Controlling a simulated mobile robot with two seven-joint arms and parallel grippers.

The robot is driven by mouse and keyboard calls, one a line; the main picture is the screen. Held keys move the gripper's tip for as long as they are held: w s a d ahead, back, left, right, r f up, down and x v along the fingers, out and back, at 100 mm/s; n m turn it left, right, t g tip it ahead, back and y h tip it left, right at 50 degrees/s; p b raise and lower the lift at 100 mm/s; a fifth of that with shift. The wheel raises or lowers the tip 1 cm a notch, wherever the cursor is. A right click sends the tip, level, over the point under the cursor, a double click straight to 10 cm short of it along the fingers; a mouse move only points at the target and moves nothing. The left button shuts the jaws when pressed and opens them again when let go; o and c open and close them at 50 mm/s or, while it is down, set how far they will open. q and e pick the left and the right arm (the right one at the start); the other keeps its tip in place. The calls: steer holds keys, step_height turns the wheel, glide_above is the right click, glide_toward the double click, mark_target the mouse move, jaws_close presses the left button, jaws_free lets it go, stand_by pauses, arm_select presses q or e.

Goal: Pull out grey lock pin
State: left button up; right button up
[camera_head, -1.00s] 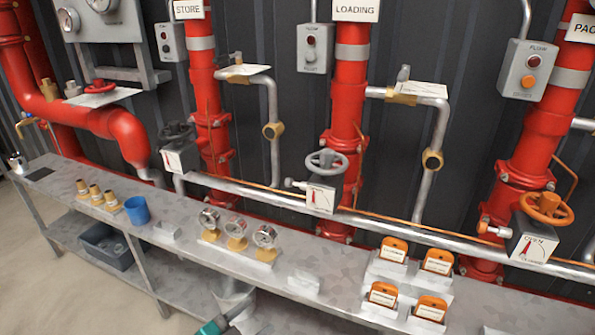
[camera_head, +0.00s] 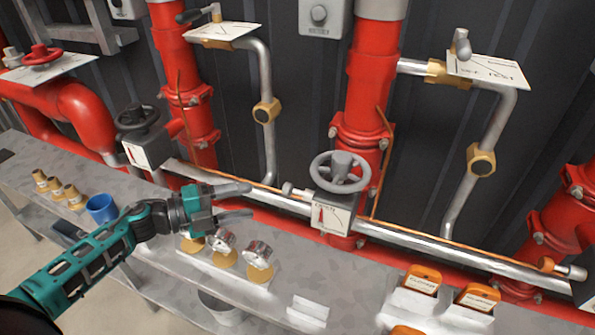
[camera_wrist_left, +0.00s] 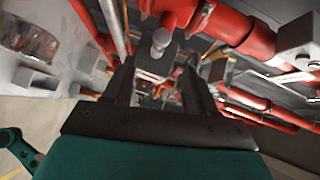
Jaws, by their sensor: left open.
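The grey lock pin (camera_head: 291,189) sticks out of the left side of the valve box under the grey handwheel (camera_head: 341,170). It appears fully seated there. My left gripper (camera_head: 249,200) is open and empty, left of the pin and apart from it, its fingers pointing right toward it. In the left wrist view, a rounded grey knob, likely the lock pin (camera_wrist_left: 161,40), shows beyond and between the open fingers (camera_wrist_left: 158,80). My right gripper is not in view.
Pressure gauges (camera_head: 258,254) stand on the metal bench (camera_head: 330,275) below my left gripper. A dark handwheel (camera_head: 138,118) is to the left. A horizontal silver pipe (camera_head: 430,246) and red vertical pipes (camera_head: 368,95) run behind. Orange-topped blocks (camera_head: 422,279) stand at right.

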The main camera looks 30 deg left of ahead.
mark_target(293, 190)
arm_select(q)
steer(key=shift+m, duration=0.3)
steer(key=x, duration=1.3)
steer(key=shift+w+a, duration=0.15)
steer(key=shift+a, duration=0.05)
jaws_close()
